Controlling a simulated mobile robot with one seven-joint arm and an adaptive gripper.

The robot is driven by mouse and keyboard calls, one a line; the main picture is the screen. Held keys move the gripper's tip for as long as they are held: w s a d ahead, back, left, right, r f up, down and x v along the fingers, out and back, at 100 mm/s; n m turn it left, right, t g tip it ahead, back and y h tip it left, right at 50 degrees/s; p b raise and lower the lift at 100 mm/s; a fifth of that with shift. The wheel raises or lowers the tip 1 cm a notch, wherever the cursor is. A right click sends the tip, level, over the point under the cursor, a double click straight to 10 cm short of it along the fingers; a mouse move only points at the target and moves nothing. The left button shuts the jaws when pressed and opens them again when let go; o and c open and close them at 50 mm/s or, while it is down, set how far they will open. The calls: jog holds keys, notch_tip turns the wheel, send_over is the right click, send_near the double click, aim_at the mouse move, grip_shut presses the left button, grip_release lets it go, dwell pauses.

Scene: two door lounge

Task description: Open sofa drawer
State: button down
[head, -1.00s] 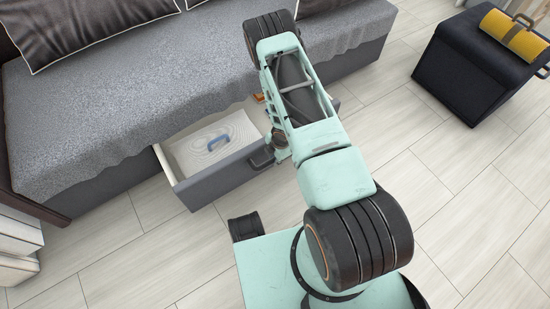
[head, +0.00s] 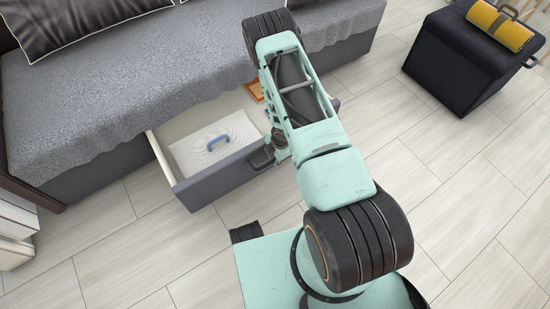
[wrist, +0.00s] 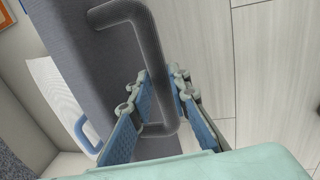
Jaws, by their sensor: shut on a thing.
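The sofa (head: 140,100) is grey, and its drawer (head: 225,178) stands pulled out at the lower front, with the inside showing. The dark bar handle (head: 260,158) is on the drawer front and shows large in the wrist view (wrist: 150,45). My gripper (head: 277,150) is at the handle; in the wrist view its two blue-padded fingers (wrist: 160,82) are on either side of the bar, closed on it. My arm hides the right part of the drawer.
In the drawer lie a pale patterned flat thing with a blue handle (head: 217,140) and an orange-brown item (head: 254,91). A black box seat (head: 465,65) with a yellow roll (head: 502,27) stands at right. White stacked pieces (head: 15,230) stand at far left. Tiled floor between is clear.

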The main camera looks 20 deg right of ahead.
jog(key=shift+s+d, duration=0.1)
jog(key=shift+s, duration=0.05)
jog(key=c, duration=1.8)
grip_release()
jog(key=r, duration=0.4)
jog(key=s+r, duration=0.1)
jog(key=r, duration=0.3)
jog(key=s+r, duration=0.1)
jog(key=r, duration=0.2)
jog(key=shift+d+r, duration=0.3)
jog(key=shift+r, duration=0.1)
